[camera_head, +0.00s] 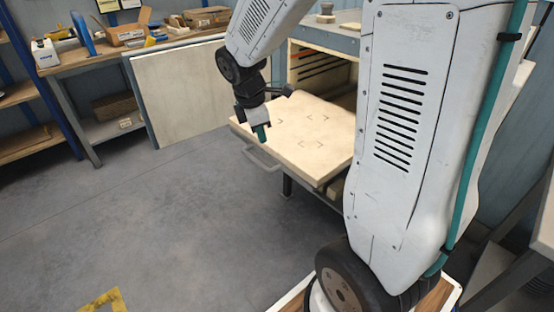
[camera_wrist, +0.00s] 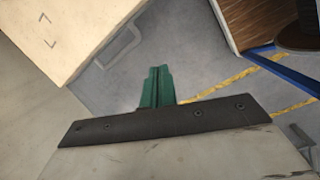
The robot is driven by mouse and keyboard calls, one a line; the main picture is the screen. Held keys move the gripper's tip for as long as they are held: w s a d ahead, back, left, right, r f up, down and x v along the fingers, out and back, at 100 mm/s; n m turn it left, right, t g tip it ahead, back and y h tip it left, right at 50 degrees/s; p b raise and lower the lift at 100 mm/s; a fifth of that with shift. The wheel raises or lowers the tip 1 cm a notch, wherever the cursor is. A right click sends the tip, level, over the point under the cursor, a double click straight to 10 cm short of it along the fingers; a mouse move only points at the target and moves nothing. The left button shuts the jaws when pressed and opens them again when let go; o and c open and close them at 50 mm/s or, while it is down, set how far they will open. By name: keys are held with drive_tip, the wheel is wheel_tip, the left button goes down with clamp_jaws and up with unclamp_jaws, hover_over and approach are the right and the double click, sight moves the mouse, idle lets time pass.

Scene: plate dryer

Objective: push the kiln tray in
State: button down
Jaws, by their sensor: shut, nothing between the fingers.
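The kiln tray (camera_head: 312,152) is a pale flat slab with corner marks on its top, pulled out from the kiln (camera_head: 322,66) at the back right. A grey handle (camera_head: 262,160) is on its front edge. My gripper (camera_head: 262,134), with green fingers, is shut and empty. In the head view it appears over the tray's left part, near the handle; whether it touches is not clear. In the wrist view the green fingers (camera_wrist: 156,84) point over the floor, with the tray (camera_wrist: 75,30) at upper left and its handle (camera_wrist: 120,46) ahead, apart from the fingertips.
A pale panel (camera_head: 178,92), probably the open kiln door, stands left of the kiln. A workbench (camera_head: 95,60) with boxes and shelves lines the back left. The grey floor (camera_head: 130,200) in front of the tray is clear, with a yellow marking (camera_head: 103,301).

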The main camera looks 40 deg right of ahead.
sight(279, 166)
drive_tip(key=w+d+f+n, duration=0.1)
drive_tip(key=d+f, duration=0.2)
drive_tip(key=f, duration=0.3)
drive_tip(key=w+d+f+n, duration=0.2)
drive_tip(key=d+f, duration=0.1)
drive_tip(key=f, duration=0.2)
drive_tip(key=w+d+f+n, duration=0.1)
drive_tip(key=w+d+f, duration=0.1)
drive_tip(key=f, duration=0.4)
drive_tip(key=shift+w+d+f+n, duration=0.15)
drive_tip(key=shift+d+f+n, duration=0.25)
drive_tip(key=shift+d, duration=0.6)
